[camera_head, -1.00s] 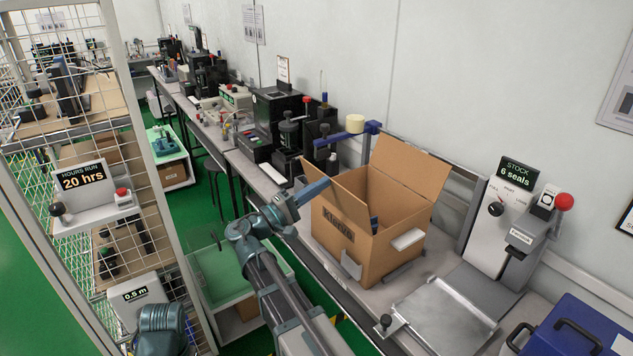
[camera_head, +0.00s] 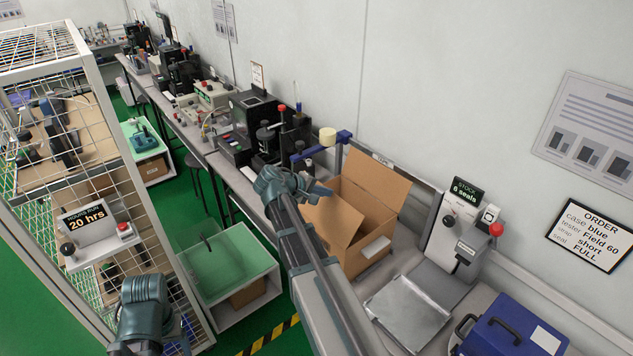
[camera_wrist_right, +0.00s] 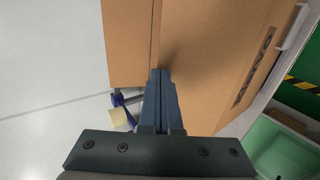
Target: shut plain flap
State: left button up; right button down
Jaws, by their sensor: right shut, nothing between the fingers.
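The open cardboard box (camera_head: 378,228) stands on the bench in the head view. A tall plain flap (camera_head: 378,185) rises on its far side. Another plain flap (camera_head: 334,216) slants up on the side by my right arm and covers part of the opening. My right gripper (camera_head: 322,190) is shut and empty at this flap's upper edge. In the right wrist view its fingers (camera_wrist_right: 160,88) lie close against brown cardboard; I cannot tell if they touch. Dark lettering shows on the panel (camera_wrist_right: 215,65) to their right.
A blue tape holder (camera_head: 325,145) stands behind the box. A metal plate (camera_head: 408,312), a seal stand (camera_head: 455,235) and a blue case (camera_head: 515,333) lie to the right. A wire rack (camera_head: 100,180) stands left. Instruments crowd the bench beyond the box.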

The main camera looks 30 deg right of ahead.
pick_arm(q)
jog(key=shift+r, duration=0.65)
pick_arm(e)
jog(key=d+f+y, duration=0.7)
jog(key=f+y, duration=0.1)
jog(key=y, duration=0.1)
jog(key=shift+w+d+g+y, duration=0.3)
jog(key=shift+d+y, duration=0.05)
jog(key=shift+y, duration=0.05)
pick_arm(q)
jog(key=shift+r, duration=0.15)
pick_arm(e)
jog(key=shift+r, duration=0.2)
pick_arm(q)
jog(key=shift+r+p, duration=0.65)
jog(key=shift+p, duration=0.25)
pick_arm(e)
jog(key=shift+r, duration=0.65)
